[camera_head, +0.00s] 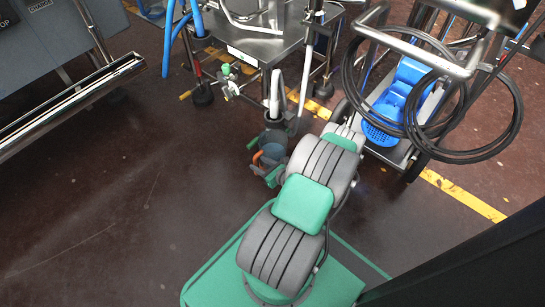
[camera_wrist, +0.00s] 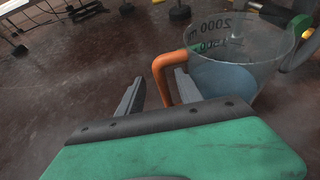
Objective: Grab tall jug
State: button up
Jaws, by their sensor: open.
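A clear jug (camera_wrist: 232,62) with dark volume marks, one reading 2000 ml, stands upright at the upper right of the wrist view. Its base looks bluish. Its orange handle (camera_wrist: 160,72) is on the side toward my gripper. My gripper (camera_wrist: 159,78) is open, with one grey finger on each side of the handle in this view. I cannot tell whether either finger touches it. In the head view the jug is small and partly hidden by my arm, and the orange handle (camera_head: 257,157) shows near the end of my arm.
A metal cart (camera_head: 262,45) stands behind, with hoses and a green valve fitting (camera_head: 226,71). At the right is a trolley with black coiled hose (camera_head: 478,155) and a blue seat-like part (camera_head: 398,98). A grey machine (camera_head: 60,45) is at upper left. The floor at left is clear.

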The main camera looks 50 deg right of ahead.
aim_at(255, 160)
jog(key=b+x, duration=0.1)
jog(key=x, duration=0.2)
jog(key=shift+w+f, duration=0.15)
jog(key=shift+w, duration=0.15)
grip_shut()
dwell(1.0)
jog(key=shift+d+r, duration=0.15)
jog(key=shift+r, duration=0.05)
